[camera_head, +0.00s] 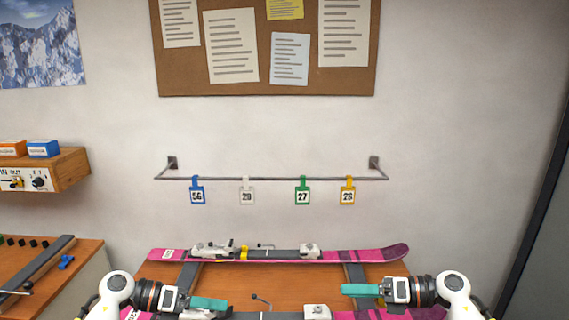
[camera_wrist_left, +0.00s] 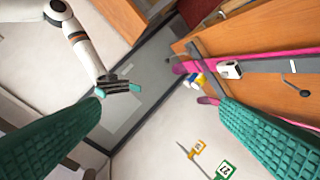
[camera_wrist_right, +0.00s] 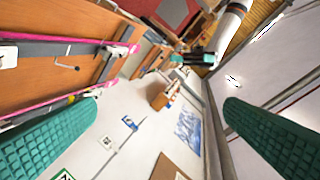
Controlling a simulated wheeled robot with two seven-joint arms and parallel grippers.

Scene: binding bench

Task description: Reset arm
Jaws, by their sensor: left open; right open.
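My left gripper (camera_head: 208,303) is at the lower left of the bench in the head view, over the near pink ski. In the left wrist view its two green ridged fingers stand wide apart with nothing between them. My right gripper (camera_head: 360,290) is at the lower right of the bench, also over the near ski. In the right wrist view its fingers are wide apart and empty. Both grippers point inward, toward each other, with a gap between them.
A far pink ski (camera_head: 385,254) with bindings lies across the wooden bench (camera_head: 290,276). The near pink ski is partly cut off below. A wall rail (camera_head: 270,179) holds a blue tag (camera_head: 197,196), a white tag (camera_head: 247,196), a green tag (camera_head: 303,196) and a yellow tag (camera_head: 348,196). A side table (camera_head: 75,262) stands left.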

